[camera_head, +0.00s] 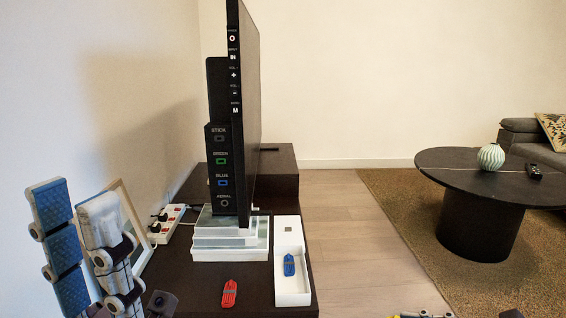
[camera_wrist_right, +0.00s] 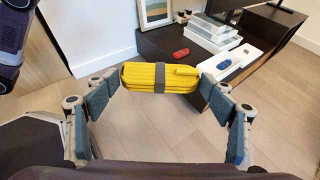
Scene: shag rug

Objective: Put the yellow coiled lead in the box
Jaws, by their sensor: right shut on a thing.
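The yellow coiled lead (camera_wrist_right: 160,77), bound by a grey band, is held crosswise between the fingers of my right gripper (camera_wrist_right: 160,82). It is above the floor, in front of the dark cabinet. In the head view only a sliver of yellow (camera_head: 424,315) shows at the bottom edge. The open white box (camera_head: 293,299) lies on the cabinet top with a blue stick (camera_head: 289,265) inside; the box also shows in the right wrist view (camera_wrist_right: 246,52). My left gripper (camera_head: 75,200) is open and empty at the left, by the picture frame.
A red stick (camera_head: 229,293) lies left of the box on the cabinet (camera_head: 258,294). A screen (camera_head: 245,110) stands on white boxes (camera_head: 230,254) behind. A power strip (camera_head: 166,224) is by the wall. A round black table (camera_head: 477,215) stands right; the floor between is clear.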

